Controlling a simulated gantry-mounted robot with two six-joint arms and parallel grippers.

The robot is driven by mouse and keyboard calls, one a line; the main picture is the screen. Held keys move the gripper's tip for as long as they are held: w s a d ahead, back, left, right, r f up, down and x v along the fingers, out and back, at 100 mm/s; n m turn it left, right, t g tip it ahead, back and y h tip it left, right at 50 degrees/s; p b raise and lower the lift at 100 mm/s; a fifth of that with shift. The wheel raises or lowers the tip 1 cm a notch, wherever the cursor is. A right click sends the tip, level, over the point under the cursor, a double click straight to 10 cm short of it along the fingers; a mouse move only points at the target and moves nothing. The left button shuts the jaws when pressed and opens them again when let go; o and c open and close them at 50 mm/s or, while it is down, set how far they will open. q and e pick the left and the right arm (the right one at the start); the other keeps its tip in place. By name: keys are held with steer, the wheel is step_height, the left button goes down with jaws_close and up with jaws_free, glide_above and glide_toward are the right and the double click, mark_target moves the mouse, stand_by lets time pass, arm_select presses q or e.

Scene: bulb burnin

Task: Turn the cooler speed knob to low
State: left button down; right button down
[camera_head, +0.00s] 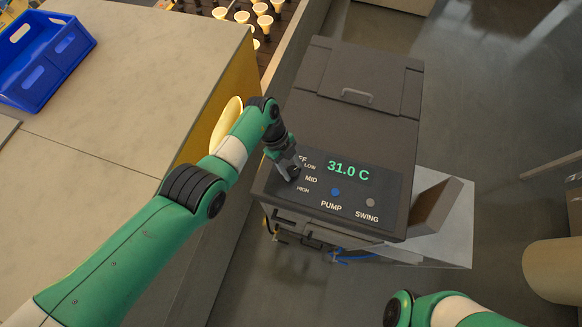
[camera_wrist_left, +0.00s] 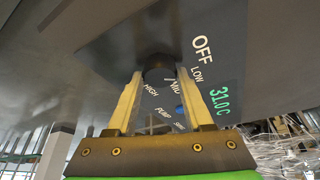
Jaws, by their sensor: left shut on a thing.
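The cooler (camera_head: 360,125) is a dark grey box with a control panel on its front top. Its speed knob (camera_wrist_left: 158,68) is a dark round knob, seen in the left wrist view between my left gripper's (camera_wrist_left: 157,80) fingers. The labels OFF, LOW, MID and HIGH curve around it. My left gripper (camera_head: 289,171) is shut on the knob at the panel's left side, and hides it in the head view. Which label the knob points at is not clear. My right arm (camera_head: 450,309) shows at the bottom edge; its gripper is out of view.
The panel's display (camera_head: 348,171) reads 31.0 C. A blue PUMP button (camera_head: 336,191) and a grey SWING button (camera_head: 370,202) are right of the knob. A blue crate (camera_head: 72,66) stands on the table (camera_head: 120,105) at left. Lit bulbs (camera_head: 262,8) are behind.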

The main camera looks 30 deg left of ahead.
arm_select(q)
steer(key=shift+f+m+g+b, duration=0.1)
steer(key=shift+m+g+b, duration=0.3)
steer(key=shift+m+b, duration=0.85)
steer(key=shift+c, duration=1.5)
jaws_free()
steer(key=shift+w+r, duration=0.1)
steer(key=shift+r, duration=0.25)
steer(key=p+v, duration=0.1)
steer(key=v, duration=1)
